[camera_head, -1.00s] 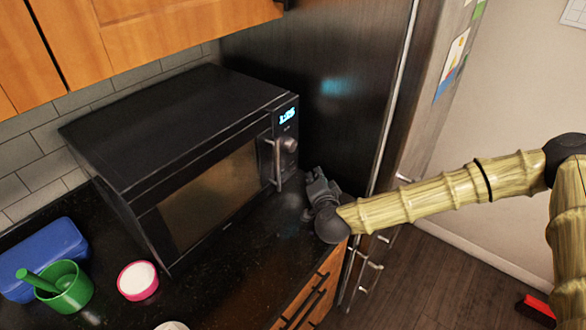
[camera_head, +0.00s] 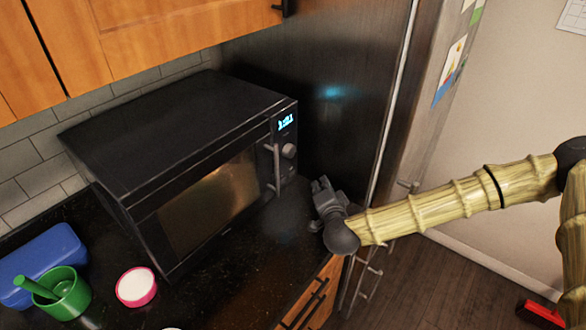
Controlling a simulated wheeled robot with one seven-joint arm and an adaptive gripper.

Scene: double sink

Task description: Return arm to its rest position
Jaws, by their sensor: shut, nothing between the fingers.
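My gripper (camera_head: 322,187) is dark grey and sits at the end of my bamboo-textured arm, just right of the microwave's front right corner. It is above the right end of the counter, in front of the dark fridge. Its fingers are shut with nothing held; they are small and dark against the fridge. My arm reaches in from the right edge of the picture. The black microwave (camera_head: 180,150) stands on the counter with its door closed. Its display is lit and its window glows faintly. A gap shows between its handle and my gripper.
The fridge (camera_head: 340,110) stands close behind my gripper. Open floor (camera_head: 430,280) lies at the lower right.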

